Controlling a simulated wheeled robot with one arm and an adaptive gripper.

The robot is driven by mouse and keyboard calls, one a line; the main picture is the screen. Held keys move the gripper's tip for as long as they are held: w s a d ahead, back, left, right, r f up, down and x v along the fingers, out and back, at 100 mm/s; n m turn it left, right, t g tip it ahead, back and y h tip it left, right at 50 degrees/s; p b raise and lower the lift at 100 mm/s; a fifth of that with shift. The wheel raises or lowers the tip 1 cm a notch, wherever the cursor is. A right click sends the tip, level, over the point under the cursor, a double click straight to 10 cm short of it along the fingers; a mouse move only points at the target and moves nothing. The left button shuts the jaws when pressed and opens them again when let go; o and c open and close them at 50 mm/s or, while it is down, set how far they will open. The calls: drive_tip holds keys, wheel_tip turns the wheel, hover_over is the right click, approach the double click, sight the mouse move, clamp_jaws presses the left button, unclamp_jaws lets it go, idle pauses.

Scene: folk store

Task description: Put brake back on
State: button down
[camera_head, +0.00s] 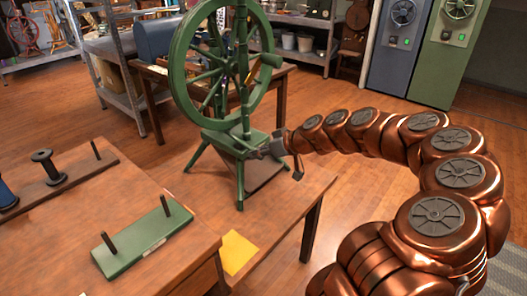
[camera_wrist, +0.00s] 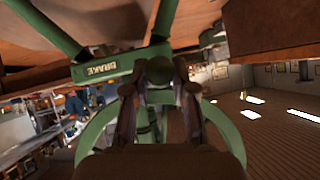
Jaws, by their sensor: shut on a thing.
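A small grey part hangs below the gripper in the head view. I cannot tell whether the brake is engaged.
A wooden table (camera_head: 60,230) at the front left holds a green board (camera_head: 145,240) with two dark pegs, and a dark spool (camera_head: 47,165). A yellow sheet (camera_head: 238,252) lies on the low table. Open floor (camera_head: 370,205) lies right of it.

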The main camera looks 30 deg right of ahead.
drive_tip(key=shift+d, duration=0.1)
drive_tip(key=c, duration=0.9)
unclamp_jaws()
drive_tip(key=shift+w+f, duration=0.1)
drive_tip(key=shift+c, duration=0.2)
drive_tip(key=v, duration=1.2)
